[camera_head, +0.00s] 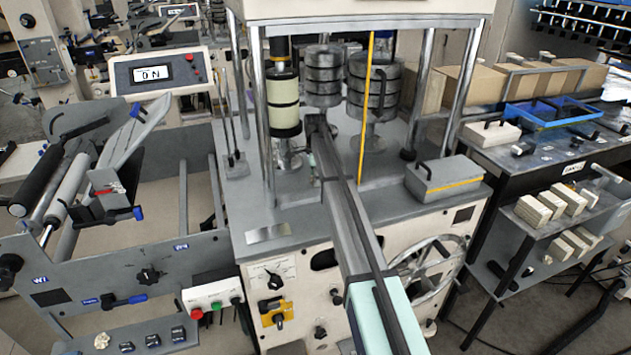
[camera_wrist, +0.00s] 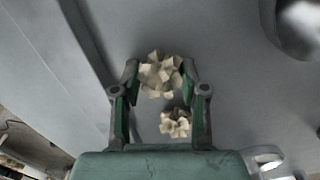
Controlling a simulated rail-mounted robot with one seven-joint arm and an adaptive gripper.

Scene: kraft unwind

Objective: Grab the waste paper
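Two crumpled pale cream wads of waste paper show in the wrist view against a grey surface. The larger wad (camera_wrist: 160,76) lies between the tips of my gripper (camera_wrist: 161,68). The smaller wad (camera_wrist: 175,123) is nearer the palm, between the fingers in the picture. The green-padded fingers are spread, with narrow gaps beside the larger wad; I cannot tell whether the wad is level with the tips or below them. In the head view my arm reaches over the machine's grey top (camera_head: 290,205); neither wad can be made out there, and the fingers are not clear.
A cream-banded cylinder (camera_head: 284,100) and stacked grey weights (camera_head: 323,75) stand close to the arm's end. A yellow vertical rod (camera_head: 366,110) is right of the arm. A grey block with a handle (camera_head: 444,178) sits at the top's right. A rounded metal part (camera_wrist: 300,25) shows upper right.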

